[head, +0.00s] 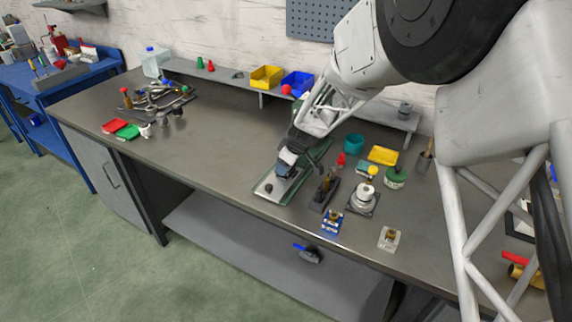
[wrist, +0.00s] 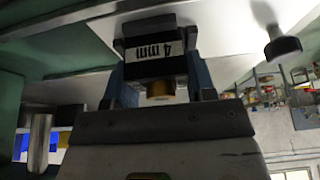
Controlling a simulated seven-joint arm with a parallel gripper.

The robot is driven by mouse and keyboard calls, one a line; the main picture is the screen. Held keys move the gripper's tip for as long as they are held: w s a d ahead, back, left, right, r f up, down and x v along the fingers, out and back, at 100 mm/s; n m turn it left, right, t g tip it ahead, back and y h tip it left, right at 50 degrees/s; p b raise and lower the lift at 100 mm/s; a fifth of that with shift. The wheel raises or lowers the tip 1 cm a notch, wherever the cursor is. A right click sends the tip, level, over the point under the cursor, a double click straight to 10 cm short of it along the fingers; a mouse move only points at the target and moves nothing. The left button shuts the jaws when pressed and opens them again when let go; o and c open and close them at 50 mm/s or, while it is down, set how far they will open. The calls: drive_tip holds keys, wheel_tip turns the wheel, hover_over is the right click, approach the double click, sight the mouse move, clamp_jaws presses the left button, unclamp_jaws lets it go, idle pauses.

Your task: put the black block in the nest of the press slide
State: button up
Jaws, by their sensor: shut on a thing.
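My gripper (wrist: 155,85) is shut on the black block (wrist: 160,66), which has a white label reading "4 mm". In the head view my gripper (head: 286,164) is low over the press slide, a pale metal plate (head: 264,194) on a green base with a small dark knob (head: 268,187). In the wrist view the pale plate (wrist: 225,25) lies close beyond the block, and the knob (wrist: 283,46) stands to the right. A brass-coloured round part (wrist: 160,88) shows between the fingers. The nest is hidden, and I cannot tell whether the block touches the plate.
Right of the slide stand a dark fixture (head: 325,190), a round metal piece on a base (head: 364,196), a blue block (head: 331,223) and a green container (head: 395,177). A teal cup (head: 353,142) is behind.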

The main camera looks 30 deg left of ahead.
drive_tip(key=shift+f, duration=0.3)
drive_tip(key=shift+s+d+f, duration=0.1)
drive_tip(key=shift+s+f, duration=0.1)
drive_tip(key=shift+f, duration=0.35)
drive_tip(key=o, duration=1.1)
drive_tip(key=shift+s+f, duration=0.15)
drive_tip(key=shift+f, duration=0.1)
drive_tip(key=shift+r, duration=0.75)
drive_tip(key=v, duration=1.2)
drive_tip(key=shift+w+r, duration=0.3)
drive_tip(key=shift+r, duration=0.15)
